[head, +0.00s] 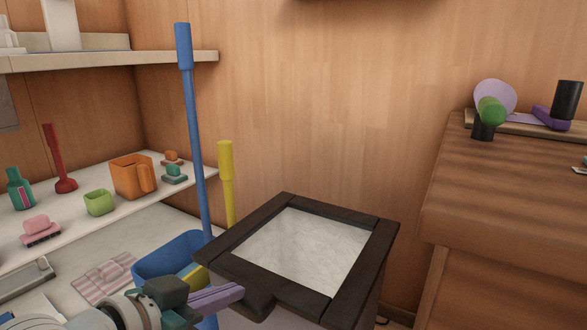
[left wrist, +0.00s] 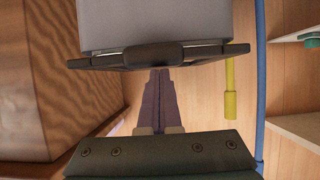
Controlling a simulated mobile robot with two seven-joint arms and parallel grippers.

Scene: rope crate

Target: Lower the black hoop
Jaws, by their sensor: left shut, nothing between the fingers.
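The black hoop (head: 365,268) is a dark square frame around the top of a pale grey bin (head: 300,244). A dark tab (head: 258,304) sticks out from its near left side. In the left wrist view the hoop (left wrist: 215,54) appears nearly edge-on across the grey bin body (left wrist: 150,22). My left gripper (head: 238,290) has purple fingers, shut and empty, beside the tab. In the left wrist view the fingertips (left wrist: 158,76) end close to the hoop's edge; I cannot tell whether they touch it. My right gripper is not in view.
A blue bucket (head: 152,268) with a tall blue pole (head: 195,140) and a yellow handle (head: 226,175) stands just left of the bin. Shelves (head: 150,205) with small objects are at the left. A wooden cabinet (head: 500,200) stands at the right, with a gap between.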

